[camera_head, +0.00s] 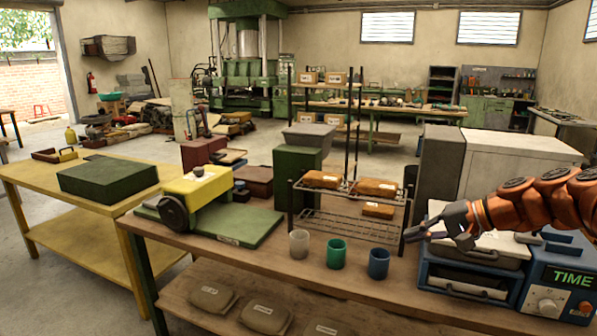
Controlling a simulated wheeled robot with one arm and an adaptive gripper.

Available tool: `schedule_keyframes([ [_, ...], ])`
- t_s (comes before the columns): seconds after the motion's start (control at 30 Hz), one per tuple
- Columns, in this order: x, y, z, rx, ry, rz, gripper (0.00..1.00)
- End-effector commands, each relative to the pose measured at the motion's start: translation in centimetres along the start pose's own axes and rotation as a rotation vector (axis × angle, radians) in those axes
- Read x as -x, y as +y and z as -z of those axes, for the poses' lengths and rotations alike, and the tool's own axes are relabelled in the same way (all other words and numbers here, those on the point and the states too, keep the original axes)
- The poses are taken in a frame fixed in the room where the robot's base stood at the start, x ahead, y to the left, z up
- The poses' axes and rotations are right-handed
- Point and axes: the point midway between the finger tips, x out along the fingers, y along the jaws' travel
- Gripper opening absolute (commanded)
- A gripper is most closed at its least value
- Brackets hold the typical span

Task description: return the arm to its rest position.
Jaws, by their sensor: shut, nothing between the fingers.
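My orange arm reaches in from the right edge. Its dark grey gripper (428,228) points left, above the right part of the wooden bench (270,262). The fingers are shut with nothing between them. The gripper is in front of the white lid of a blue machine (455,279) and right of a wire rack. It covers part of that lid; I cannot tell whether it touches it.
A blue box marked TIME (560,288) stands right of the machine. White (299,244), green (336,253) and blue (378,263) cups stand at the bench front. The wire rack (345,223) holds brown packets. A yellow-and-green roll machine (196,195) stands left.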

Motion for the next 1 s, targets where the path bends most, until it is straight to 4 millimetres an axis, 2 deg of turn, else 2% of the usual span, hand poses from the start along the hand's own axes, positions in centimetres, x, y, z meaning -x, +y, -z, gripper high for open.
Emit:
schedule_keyframes([
  [0.03, -1.0, -0.8, -2.4, 0.024, -0.037, -0.038, 0.0],
  [0.17, -3.2, -1.0, -8.0, 0.073, -0.12, -0.144, 0.0],
  [0.3, -4.7, -0.2, -13.8, 0.127, -0.199, -0.265, 0.0],
  [0.47, -5.1, 1.9, -20.1, 0.186, -0.275, -0.411, 0.0],
  [0.7, -3.6, 6.3, -27.9, 0.277, -0.353, -0.632, 0.0],
  [0.9, -0.7, 10.8, -32.9, 0.345, -0.389, -0.815, 0.0],
  [1.0, 0.9, 13.0, -34.7, 0.371, -0.402, -0.893, 0.0],
])
